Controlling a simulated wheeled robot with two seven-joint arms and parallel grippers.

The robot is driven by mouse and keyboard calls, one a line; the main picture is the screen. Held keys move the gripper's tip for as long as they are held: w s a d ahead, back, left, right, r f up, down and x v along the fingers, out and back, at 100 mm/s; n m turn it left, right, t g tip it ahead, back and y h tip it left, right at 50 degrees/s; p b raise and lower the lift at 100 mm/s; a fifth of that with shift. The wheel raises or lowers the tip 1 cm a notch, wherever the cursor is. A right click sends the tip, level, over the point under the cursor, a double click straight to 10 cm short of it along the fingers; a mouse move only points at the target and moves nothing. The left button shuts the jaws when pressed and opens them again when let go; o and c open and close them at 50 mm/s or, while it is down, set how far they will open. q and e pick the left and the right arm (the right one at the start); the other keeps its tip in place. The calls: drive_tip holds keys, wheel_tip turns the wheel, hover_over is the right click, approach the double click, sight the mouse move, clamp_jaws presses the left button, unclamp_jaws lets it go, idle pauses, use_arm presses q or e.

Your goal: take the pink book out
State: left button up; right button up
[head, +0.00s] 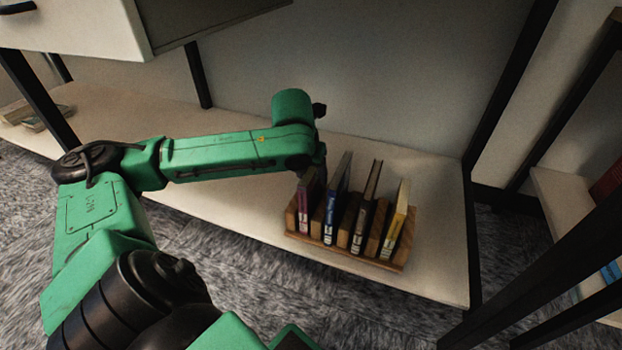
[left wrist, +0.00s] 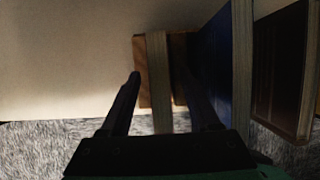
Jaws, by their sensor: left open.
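The pink book (head: 304,208) stands upright in the leftmost slot of a wooden rack (head: 373,243) on the low shelf. My left gripper (head: 319,158) is over its far upper end, its fingers mostly hidden by my wrist and arm in the head view. In the left wrist view the open fingers (left wrist: 165,88) lie on either side of a book's pale page edge (left wrist: 157,70), which appears to be the pink book's. The left finger is apart from it; contact on the right is too dark to tell. My right gripper is not in view.
A blue book (head: 331,208), a dark brown book (head: 364,212) and a yellow book (head: 396,220) stand to the right in the same rack. The pale shelf (head: 440,235) is clear around the rack. A black post (head: 510,85) rises at the right, and a white cabinet (head: 80,28) overhangs at upper left.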

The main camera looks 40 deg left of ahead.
use_arm(q)
drive_tip(key=shift+c, duration=0.3)
clamp_jaws()
idle(1.2)
